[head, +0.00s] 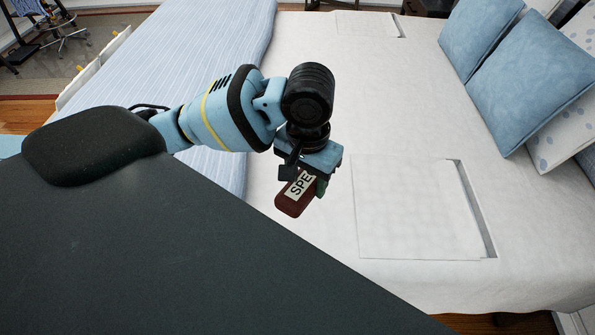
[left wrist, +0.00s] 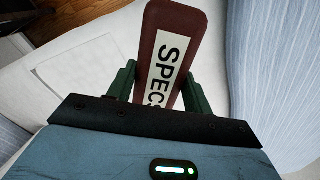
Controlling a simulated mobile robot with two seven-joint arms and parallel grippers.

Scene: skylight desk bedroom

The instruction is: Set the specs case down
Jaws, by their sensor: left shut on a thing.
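The specs case (head: 292,201) is a dark red-brown, rounded oblong case with a white label reading SPECS. My left gripper (head: 308,180) is shut on it and holds it over the white bed surface. In the left wrist view the case (left wrist: 180,30) sits between the two green fingers of the gripper (left wrist: 160,90), pointing away from the wrist, with its label facing the camera. The near end of the case is hidden by the gripper body. I cannot tell how high the case is above the bed. My right gripper is not in view.
The bed (head: 335,270) has a white cover with a flat white rectangular panel (head: 415,215) to the right of the gripper. A blue striped blanket (head: 215,45) lies at the left. Blue pillows (head: 530,90) lie at the right.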

